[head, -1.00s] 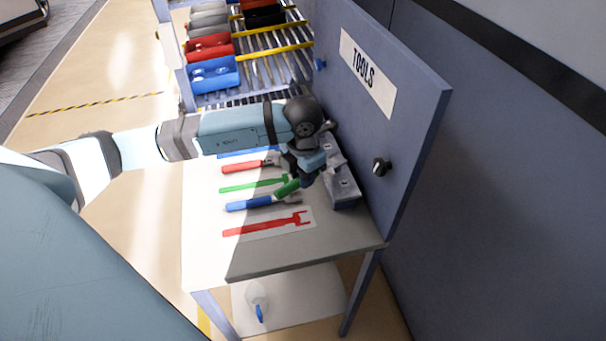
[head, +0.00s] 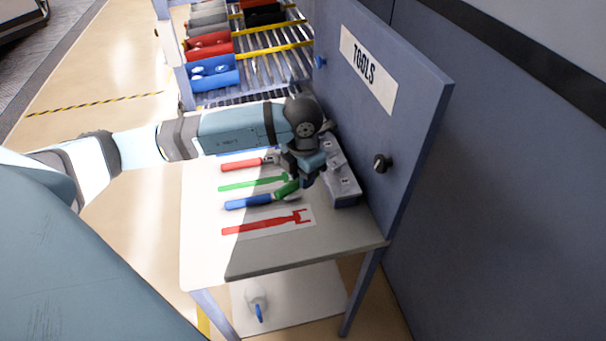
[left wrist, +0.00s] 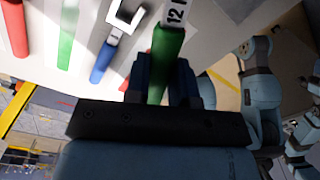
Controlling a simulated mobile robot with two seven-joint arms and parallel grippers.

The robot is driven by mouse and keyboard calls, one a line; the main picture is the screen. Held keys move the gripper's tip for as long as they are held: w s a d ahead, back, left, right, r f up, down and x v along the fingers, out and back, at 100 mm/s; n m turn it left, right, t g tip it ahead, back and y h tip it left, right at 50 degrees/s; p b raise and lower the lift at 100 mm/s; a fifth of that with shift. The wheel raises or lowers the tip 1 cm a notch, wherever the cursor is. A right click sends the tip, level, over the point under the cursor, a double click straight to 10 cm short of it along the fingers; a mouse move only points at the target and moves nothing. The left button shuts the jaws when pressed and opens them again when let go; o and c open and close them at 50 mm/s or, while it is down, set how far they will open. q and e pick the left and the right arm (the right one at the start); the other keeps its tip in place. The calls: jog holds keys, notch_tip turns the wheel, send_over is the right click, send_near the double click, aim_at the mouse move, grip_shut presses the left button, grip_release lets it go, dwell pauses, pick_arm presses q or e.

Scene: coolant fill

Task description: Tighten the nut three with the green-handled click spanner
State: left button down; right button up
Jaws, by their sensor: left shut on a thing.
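My left gripper (head: 303,180) is shut on the green handle of the click spanner (head: 288,188), above the right part of the bench. In the left wrist view the green handle (left wrist: 165,60) sits between the fingers, with a white label starting "12" above it. The spanner's head is hidden by my gripper in the head view and outside the wrist view. A grey block (head: 342,186) with several small nuts on top stands just right of the gripper. I cannot tell which is nut three, or whether the spanner touches one. My right gripper is not in view.
A blue-handled spanner (head: 250,201) and a red-handled one (head: 243,164) lie on the bench (head: 290,247). Green (head: 250,184) and red (head: 265,223) tool outlines are printed there. The blue TOOLS panel (head: 400,130) rises close behind the block. A bottle stands on the lower shelf.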

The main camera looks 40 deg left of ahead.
pick_arm(q)
jog(key=shift+f+b, duration=0.7)
jog(key=shift+f, duration=0.3)
jog(key=shift+a, duration=0.1)
jog(key=shift+w+a+m+b, duration=0.25)
jog(key=shift+a+m+b, duration=0.3)
jog(key=shift+m+b, duration=0.25)
jog(key=shift+a, duration=0.1)
jog(key=shift+w+a+m+b, duration=0.35)
jog(key=shift+a+m+b, duration=0.25)
jog(key=shift+m+b, duration=0.2)
